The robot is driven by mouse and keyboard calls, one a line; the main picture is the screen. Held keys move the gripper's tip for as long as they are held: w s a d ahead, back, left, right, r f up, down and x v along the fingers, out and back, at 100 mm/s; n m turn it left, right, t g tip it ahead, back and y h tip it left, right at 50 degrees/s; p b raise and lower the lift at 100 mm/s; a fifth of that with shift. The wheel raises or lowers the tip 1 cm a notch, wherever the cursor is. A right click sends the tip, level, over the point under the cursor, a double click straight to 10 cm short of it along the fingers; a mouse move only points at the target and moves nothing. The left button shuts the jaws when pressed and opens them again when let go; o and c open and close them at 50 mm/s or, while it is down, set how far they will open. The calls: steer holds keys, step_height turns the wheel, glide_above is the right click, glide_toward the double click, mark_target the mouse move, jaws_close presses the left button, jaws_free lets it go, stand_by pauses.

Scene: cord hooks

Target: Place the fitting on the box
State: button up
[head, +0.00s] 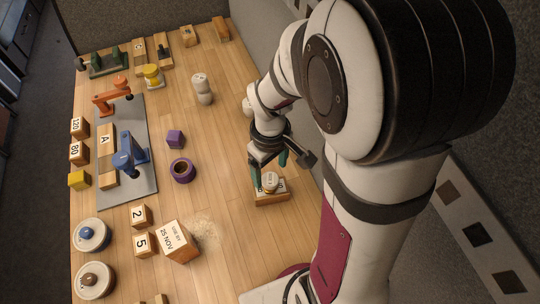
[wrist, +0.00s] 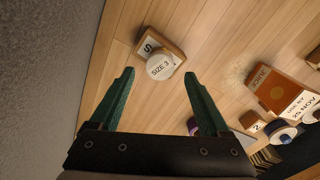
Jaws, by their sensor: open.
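A round whitish piece marked "SIZE 3" (wrist: 160,66), which may be the fitting, sits on a small wooden block (wrist: 174,45) with a partly hidden label. In the head view the piece (head: 270,181) and its block (head: 268,200) are at the right of the table. My gripper (head: 269,170) is open with green fingers just above it. In the wrist view my gripper (wrist: 160,76) shows the piece beyond and between the fingertips, with nothing visibly held.
A purple ring (head: 182,170) and purple cube (head: 175,138) stand left of my gripper. A grey plate (head: 142,180) carries orange and blue clamps. Blocks "2" and "5" (head: 143,244) adjoin the dated box. A stacked white piece (head: 202,88) stands farther back.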

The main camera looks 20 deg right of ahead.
mark_target(270, 180)
step_height(270, 180, up, 7)
steer(key=s+a+r+m+y, duration=0.1)
steer(key=s+a+m, duration=0.1)
steer(key=s+m, duration=0.3)
steer(key=s+a+r+m, duration=0.2)
steer(key=s+m, duration=0.3)
steer(key=s, duration=0.4)
steer(key=shift+s+a+r+y, duration=0.25)
steer(key=shift+s+a+y, duration=0.15)
steer(key=shift+a, duration=0.35)
